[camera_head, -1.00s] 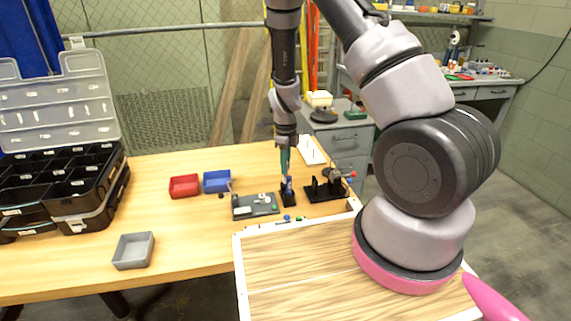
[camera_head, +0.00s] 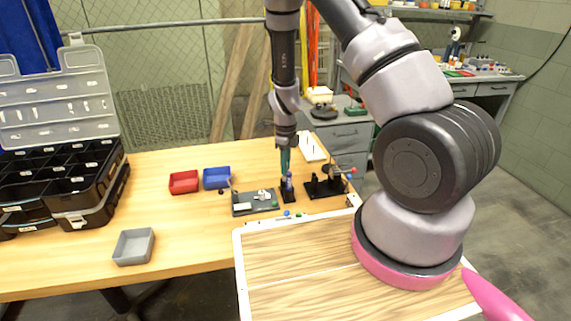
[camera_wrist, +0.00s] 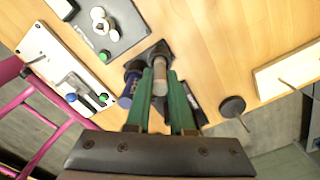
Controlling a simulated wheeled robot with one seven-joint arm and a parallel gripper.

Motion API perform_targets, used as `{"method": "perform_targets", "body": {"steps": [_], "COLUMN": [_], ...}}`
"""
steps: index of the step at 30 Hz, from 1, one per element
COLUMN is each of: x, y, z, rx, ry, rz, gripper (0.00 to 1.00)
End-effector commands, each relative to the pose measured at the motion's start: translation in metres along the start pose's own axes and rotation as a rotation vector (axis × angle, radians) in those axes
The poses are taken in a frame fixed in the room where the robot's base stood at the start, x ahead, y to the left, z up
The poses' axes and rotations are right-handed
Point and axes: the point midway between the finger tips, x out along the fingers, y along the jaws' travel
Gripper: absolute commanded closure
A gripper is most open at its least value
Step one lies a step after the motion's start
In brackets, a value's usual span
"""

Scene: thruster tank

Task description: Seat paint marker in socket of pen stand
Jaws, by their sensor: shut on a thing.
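The paint marker (camera_wrist: 159,76) is a slim cylinder with a tan-grey end, seen between my green fingers in the wrist view. My gripper (camera_wrist: 161,92) is shut on it, and in the head view my gripper (camera_head: 285,162) points down over the pen stand. The pen stand (camera_head: 288,196) is a small black block on the wooden table; its dark body also shows in the wrist view (camera_wrist: 154,53). A blue pen-like thing (camera_wrist: 129,88) stands beside the held marker. The marker's lower end and the socket under it are hidden, so I cannot tell whether it is inside.
A grey plate with small parts (camera_head: 255,203) lies left of the stand, and a black fixture (camera_head: 325,186) stands close on its right. Red (camera_head: 184,182) and blue (camera_head: 217,178) bins sit further left. A grey tray (camera_head: 133,247) lies near the front edge, with clear table around it.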

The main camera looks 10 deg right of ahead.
Motion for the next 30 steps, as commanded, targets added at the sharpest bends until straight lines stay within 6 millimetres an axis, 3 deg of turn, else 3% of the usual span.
{"method": "perform_targets", "body": {"steps": [29, 30], "x": [0.0094, 0.0094], "y": [0.0004, 0.0004], "z": [0.0002, 0.0002], "rx": [0.0, 0.0], "ry": [0.0, 0.0], "rz": [0.0, 0.0], "gripper": [1.0, 0.64]}}
